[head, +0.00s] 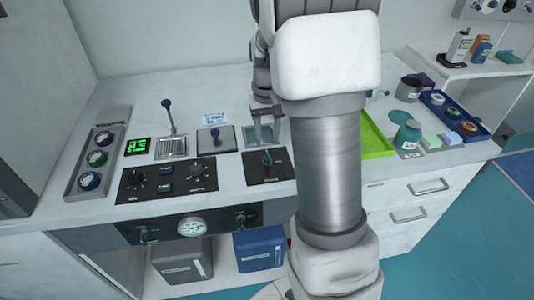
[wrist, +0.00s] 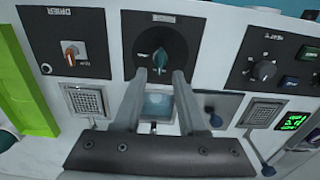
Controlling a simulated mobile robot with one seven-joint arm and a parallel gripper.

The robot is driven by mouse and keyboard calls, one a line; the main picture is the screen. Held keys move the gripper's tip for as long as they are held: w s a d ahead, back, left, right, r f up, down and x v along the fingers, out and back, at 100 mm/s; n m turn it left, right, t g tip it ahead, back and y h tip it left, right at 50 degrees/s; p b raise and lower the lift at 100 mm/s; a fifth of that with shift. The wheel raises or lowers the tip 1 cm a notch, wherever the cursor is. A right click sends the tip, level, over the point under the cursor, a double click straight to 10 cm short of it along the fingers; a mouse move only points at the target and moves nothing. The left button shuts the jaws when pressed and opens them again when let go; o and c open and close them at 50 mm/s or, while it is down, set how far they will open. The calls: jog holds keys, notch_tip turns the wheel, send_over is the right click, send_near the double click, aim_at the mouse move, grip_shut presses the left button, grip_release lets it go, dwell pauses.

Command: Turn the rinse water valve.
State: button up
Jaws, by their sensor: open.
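A black panel (head: 281,176) on the bench top carries a single teal knob (head: 267,159), which looks like the rinse water valve; its small label is too small to read. In the wrist view, the teal knob (wrist: 160,59) is centred just beyond my fingertips. My gripper (wrist: 157,78) is open, with its two fingers spread apart and the space between them empty. In the head view, my gripper (head: 265,138) hangs fingers-down just behind the knob, not visibly touching it.
A lime-green tray (head: 376,140) and a jar (head: 407,135) stand right of my arm.

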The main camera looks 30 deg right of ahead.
aim_at(267, 154)
notch_tip(267, 154, down, 6)
jog(key=shift+r+b, duration=0.25)
jog(key=shift+b, duration=0.1)
grip_shut()
